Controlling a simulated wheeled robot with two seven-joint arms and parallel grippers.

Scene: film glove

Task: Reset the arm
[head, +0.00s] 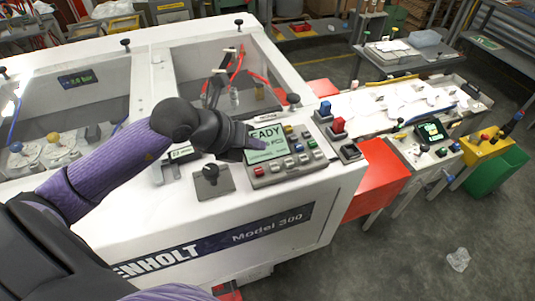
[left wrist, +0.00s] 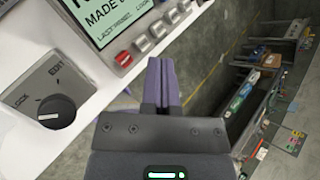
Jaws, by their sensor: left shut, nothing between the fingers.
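My left arm reaches in from the left across the white Model 300 machine (head: 130,235). The screen also shows in the left wrist view (left wrist: 112,18), up and left of the fingers. A black rotary knob (left wrist: 50,112) on a grey plate is at the left there; it also shows in the head view (head: 211,173). My right gripper is not in view.
Panel buttons (head: 290,162) line the screen's lower edge. A red switch (head: 338,126) and a blue one (head: 325,109) stand to the right. A red block (head: 380,165) and a cluttered workbench (head: 425,135) lie farther right. Crumpled plastic (head: 458,259) is on the open floor.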

